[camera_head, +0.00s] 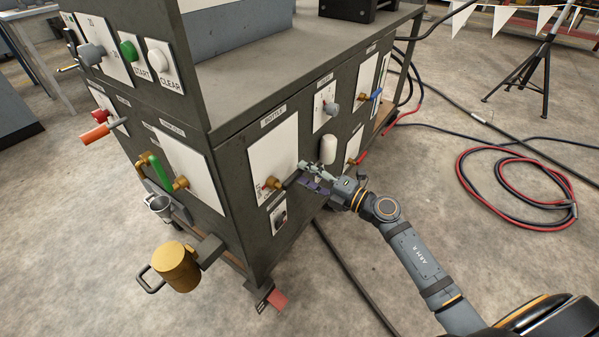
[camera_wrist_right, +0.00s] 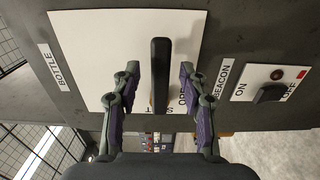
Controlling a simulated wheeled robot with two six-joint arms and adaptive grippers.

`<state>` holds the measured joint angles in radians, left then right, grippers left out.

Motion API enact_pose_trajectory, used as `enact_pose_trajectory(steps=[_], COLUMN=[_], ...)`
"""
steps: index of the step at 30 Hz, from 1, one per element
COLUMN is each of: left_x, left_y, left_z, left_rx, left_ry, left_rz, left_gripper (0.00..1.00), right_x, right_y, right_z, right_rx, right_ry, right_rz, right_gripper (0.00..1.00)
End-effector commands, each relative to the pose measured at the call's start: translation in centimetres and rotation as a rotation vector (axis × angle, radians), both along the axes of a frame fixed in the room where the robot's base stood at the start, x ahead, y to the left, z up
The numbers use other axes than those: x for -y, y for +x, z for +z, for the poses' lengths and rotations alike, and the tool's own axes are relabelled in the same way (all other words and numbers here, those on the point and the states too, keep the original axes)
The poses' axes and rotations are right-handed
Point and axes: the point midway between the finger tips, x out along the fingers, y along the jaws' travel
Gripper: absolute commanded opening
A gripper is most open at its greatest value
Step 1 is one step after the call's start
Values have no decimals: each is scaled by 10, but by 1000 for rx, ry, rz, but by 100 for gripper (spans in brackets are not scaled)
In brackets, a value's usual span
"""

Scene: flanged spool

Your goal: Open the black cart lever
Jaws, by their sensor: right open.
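The black lever (camera_head: 289,180) sits on the white panel labelled BOTTLE on the side of the dark cart (camera_head: 238,165). In the right wrist view the lever (camera_wrist_right: 160,60) is a long bar standing upright in the picture. My right gripper (camera_head: 307,178) is at this panel. In the wrist view its two purple-padded fingers (camera_wrist_right: 159,85) are spread, one on each side of the lever, with a gap on both sides. Small panel lettering behind the lever is partly hidden. My left gripper is not in view.
A small BEACON switch (camera_wrist_right: 271,92) is beside the panel. A white cylinder (camera_head: 328,149) sticks out close to my right gripper. A green lever (camera_head: 158,168) and a brass-coloured cylinder (camera_head: 176,266) project at the cart's left. Red and black cables (camera_head: 510,190) lie on the floor at right.

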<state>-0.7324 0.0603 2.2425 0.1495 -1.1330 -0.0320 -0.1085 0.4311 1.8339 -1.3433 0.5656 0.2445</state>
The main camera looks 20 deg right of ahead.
Motion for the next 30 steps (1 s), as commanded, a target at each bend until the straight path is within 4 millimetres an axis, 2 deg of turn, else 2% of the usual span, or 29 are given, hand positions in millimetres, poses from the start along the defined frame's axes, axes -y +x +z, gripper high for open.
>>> enact_pose_trajectory(steps=[3, 6, 15, 24, 25, 30], left_x=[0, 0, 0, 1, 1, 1], left_y=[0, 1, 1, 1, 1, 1], left_z=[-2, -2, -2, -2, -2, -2], left_rx=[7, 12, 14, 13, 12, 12], left_ry=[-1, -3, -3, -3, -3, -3], left_rz=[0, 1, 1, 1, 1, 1], left_gripper=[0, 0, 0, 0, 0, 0], right_x=[-10, -15, -17, -16, -16, -16], right_y=[14, 19, 21, 21, 21, 21], right_z=[0, -1, -1, -1, -1, -1], right_rx=[2, 0, 0, 0, 0, 0], right_ry=[2, 0, -3, -3, -3, -3], right_rz=[-1, 0, 0, 0, 0, 0], right_gripper=[43, 43, 43, 3, 0, 0])
